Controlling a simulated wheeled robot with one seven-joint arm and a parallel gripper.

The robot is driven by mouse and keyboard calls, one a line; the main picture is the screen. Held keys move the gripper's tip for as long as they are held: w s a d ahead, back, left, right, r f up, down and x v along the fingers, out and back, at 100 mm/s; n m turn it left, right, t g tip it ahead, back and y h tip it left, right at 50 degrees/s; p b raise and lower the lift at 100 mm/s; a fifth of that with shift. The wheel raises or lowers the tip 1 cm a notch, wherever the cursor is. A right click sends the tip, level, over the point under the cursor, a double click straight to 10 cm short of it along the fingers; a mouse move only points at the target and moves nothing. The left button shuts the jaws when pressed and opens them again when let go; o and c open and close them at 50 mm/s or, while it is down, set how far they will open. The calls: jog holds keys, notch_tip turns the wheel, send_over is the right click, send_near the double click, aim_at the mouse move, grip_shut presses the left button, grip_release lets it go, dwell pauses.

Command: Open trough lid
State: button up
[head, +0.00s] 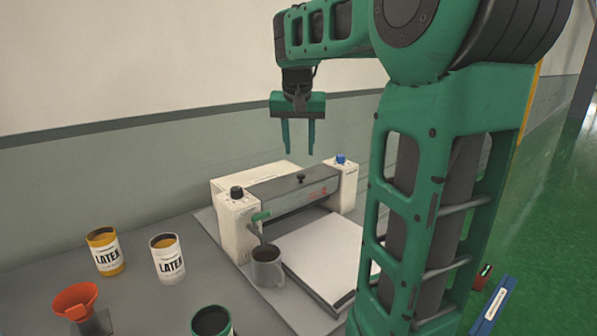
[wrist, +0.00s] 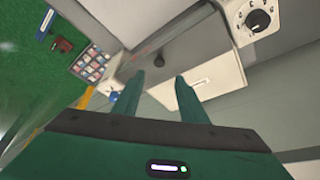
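The machine (head: 236,222) is a white coater with a grey trough lid (head: 270,189) across its top. A small black knob (head: 300,178) stands on the lid, which appears closed. My gripper (head: 298,150) hangs pointing down above the lid, its two green fingers apart and empty. In the wrist view, my gripper's fingertips (wrist: 160,78) show close to the line of the black knob (wrist: 158,60) on the lid (wrist: 185,45), with nothing between them. The head view shows a gap between the fingertips and the knob.
A black dial (head: 237,193) and a blue knob (head: 340,158) top the machine's ends. A grey cup (head: 267,268) stands before it, beside a white flat bed (head: 325,255). Two latex cans (head: 167,262) (head: 105,254) and an orange funnel (head: 75,300) stand left. A wall runs behind.

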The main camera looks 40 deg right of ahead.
aim_at(301, 176)
jog(key=x, duration=0.9)
jog(key=shift+f, duration=0.25)
grip_shut()
jog(key=shift+d, duration=0.25)
jog(key=shift+r, duration=0.1)
